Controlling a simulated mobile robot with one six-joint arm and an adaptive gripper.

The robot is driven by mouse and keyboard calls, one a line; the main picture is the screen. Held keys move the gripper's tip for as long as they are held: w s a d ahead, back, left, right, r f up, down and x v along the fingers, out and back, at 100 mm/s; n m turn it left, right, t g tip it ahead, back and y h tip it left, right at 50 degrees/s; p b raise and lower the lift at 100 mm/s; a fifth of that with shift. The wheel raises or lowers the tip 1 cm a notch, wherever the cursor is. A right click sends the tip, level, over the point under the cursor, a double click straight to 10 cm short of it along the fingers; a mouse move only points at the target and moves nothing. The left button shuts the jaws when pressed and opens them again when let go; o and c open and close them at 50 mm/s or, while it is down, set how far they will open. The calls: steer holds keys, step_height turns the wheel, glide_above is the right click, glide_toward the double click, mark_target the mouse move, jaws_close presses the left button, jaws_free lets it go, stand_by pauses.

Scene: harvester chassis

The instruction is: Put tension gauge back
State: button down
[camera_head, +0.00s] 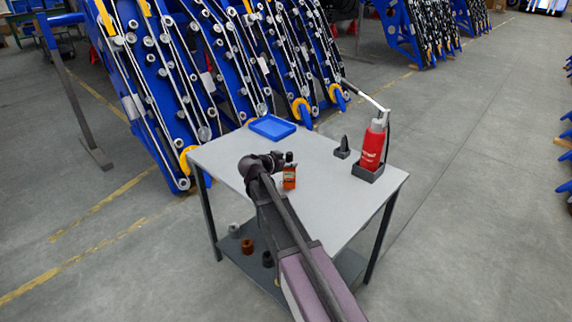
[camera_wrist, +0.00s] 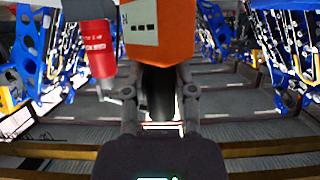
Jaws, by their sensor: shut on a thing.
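The tension gauge (camera_head: 289,178) is orange with a dark top and is over the worktable in the head view. In the wrist view the orange gauge (camera_wrist: 160,32) fills the top middle, partly cut off by the frame edge. My gripper (camera_head: 277,162) is shut on it; in the wrist view the two fingers of my gripper (camera_wrist: 160,90) close on its dark lower part. Whether the gauge touches the tabletop I cannot tell. A blue tray (camera_head: 272,127) lies at the table's back left corner, and it looks empty.
The grey worktable (camera_head: 225,152) has a red bottle (camera_head: 372,148) in a black holder at its right, with a small black stand (camera_head: 342,148) beside it. Several small parts lie on the lower shelf (camera_head: 241,258). Blue chassis frames (camera_head: 165,85) stand behind the table.

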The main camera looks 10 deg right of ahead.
steer(key=shift+f, duration=0.1)
steer(key=shift+c, duration=2.2)
jaws_free()
steer(key=shift+s+a+r, duration=0.15)
steer(key=shift+a+r, duration=0.05)
steer(key=shift+r, duration=0.1)
steer(key=p+v, duration=0.4)
steer(key=v, duration=0.7)
steer(key=shift+s+a, duration=0.15)
steer(key=shift+a, duration=0.05)
